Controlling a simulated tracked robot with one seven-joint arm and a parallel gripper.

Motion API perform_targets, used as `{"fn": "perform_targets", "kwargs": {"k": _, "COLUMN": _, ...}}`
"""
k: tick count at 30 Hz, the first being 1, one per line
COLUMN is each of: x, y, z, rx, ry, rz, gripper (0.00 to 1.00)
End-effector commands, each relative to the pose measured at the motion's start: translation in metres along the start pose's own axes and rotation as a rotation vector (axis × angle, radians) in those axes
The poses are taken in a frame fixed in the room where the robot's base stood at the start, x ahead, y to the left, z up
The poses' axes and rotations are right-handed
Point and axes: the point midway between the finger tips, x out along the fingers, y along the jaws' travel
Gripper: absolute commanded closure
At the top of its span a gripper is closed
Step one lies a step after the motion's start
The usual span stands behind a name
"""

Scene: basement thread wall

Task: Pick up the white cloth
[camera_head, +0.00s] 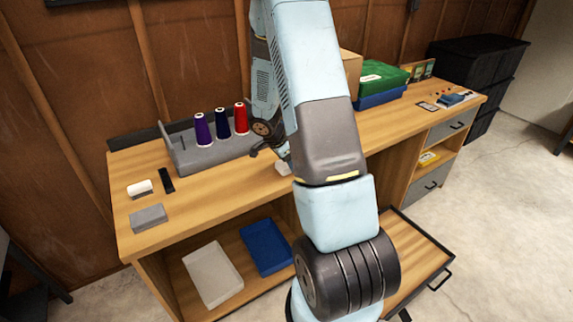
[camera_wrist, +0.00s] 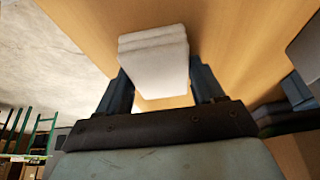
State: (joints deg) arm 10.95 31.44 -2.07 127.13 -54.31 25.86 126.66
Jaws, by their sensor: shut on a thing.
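The white cloth (camera_wrist: 153,62) is a folded, layered block between the two fingers of my gripper (camera_wrist: 160,85) in the wrist view. My gripper is shut on it. The wooden bench top shows behind the cloth; I cannot tell whether the cloth touches it. In the head view a small part of the white cloth (camera_head: 283,168) shows beside my arm, over the middle of the bench. My gripper (camera_head: 270,150) is mostly hidden behind my arm in that view.
A grey holder (camera_head: 185,155) with purple, dark blue and red thread cones stands left of my gripper. A white roll (camera_head: 139,188), black bar (camera_head: 166,180) and grey block (camera_head: 148,217) lie at the bench's left. An open drawer (camera_head: 425,262) juts out below.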

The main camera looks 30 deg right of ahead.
Motion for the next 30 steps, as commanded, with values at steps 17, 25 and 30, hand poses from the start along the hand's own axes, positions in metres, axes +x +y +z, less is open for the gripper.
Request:
{"fn": "perform_targets", "kwargs": {"k": 17, "x": -0.069, "y": 0.035, "z": -0.039, "rx": 0.003, "ry": 0.0, "rz": -0.002, "gripper": 0.62}}
{"fn": "perform_targets", "kwargs": {"k": 25, "x": -0.093, "y": 0.082, "z": -0.064, "rx": 0.003, "ry": 0.0, "rz": 0.0, "gripper": 0.62}}
{"fn": "perform_targets", "kwargs": {"k": 30, "x": -0.102, "y": 0.109, "z": -0.075, "rx": 0.003, "ry": 0.0, "rz": 0.0, "gripper": 0.62}}
